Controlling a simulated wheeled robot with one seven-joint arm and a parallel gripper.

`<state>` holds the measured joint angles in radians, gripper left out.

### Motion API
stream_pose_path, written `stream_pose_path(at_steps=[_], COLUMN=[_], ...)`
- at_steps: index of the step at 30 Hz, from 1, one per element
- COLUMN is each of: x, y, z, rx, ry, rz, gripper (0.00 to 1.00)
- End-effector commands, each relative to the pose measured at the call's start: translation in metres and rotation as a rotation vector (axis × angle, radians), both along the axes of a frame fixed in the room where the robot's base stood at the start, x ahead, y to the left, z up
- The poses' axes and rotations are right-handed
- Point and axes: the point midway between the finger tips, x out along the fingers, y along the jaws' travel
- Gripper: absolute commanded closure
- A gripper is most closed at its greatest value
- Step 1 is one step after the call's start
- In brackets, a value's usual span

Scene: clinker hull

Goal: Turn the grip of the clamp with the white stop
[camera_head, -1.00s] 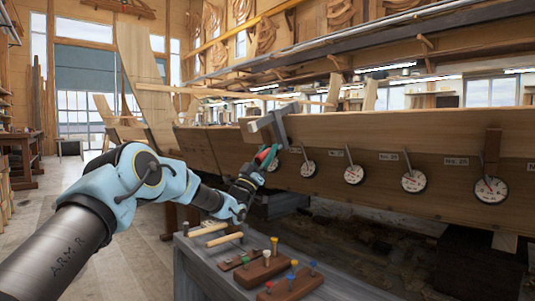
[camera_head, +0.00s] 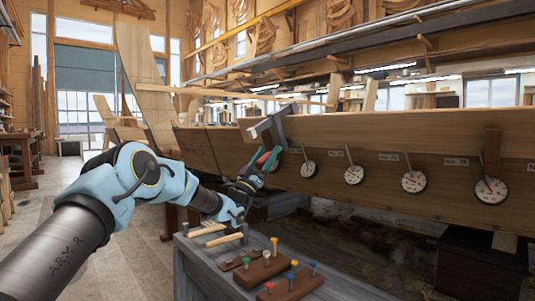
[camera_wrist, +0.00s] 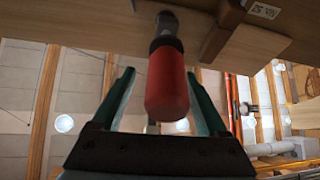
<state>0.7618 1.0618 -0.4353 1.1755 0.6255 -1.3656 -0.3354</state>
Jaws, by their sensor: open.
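A grey clamp (camera_head: 279,128) with a pale end piece sits over the top edge of the plank hull. Whether that pale piece is the white stop I cannot tell. Its red grip (camera_wrist: 167,85) hangs below, on a dark shaft, in the wrist view. In the head view the grip is small and mostly hidden by my fingers. My gripper (camera_wrist: 165,95), with two green fingers, is open, one finger on each side of the red grip; gaps show on both sides. In the head view my gripper (camera_head: 266,158) is just below the clamp, beside the hull.
Round dials (camera_head: 354,174) hang in a row along the hull (camera_head: 400,135) to the right. A grey bench (camera_head: 215,267) below my gripper bears mallets (camera_head: 222,240) and wooden blocks (camera_head: 267,268) with coloured pegs. A brown wooden piece (camera_wrist: 222,28) is close to the grip's right.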

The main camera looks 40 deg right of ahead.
Motion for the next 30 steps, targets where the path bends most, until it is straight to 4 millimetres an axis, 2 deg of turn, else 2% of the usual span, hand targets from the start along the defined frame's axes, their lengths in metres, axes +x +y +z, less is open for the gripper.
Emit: stream_pose_path(at_steps=[9, 15, 20, 30], x=[-0.003, -0.005, -0.006, -0.006], y=[0.043, 0.064, 0.071, 0.071], z=[-0.043, -0.063, -0.069, -0.07], rx=[0.005, 0.004, 0.002, 0.002], ry=[0.002, 0.002, 0.001, 0.001], rz=[0.0, 0.0, 0.001, 0.001], gripper=[0.23, 0.23, 0.23, 0.23])
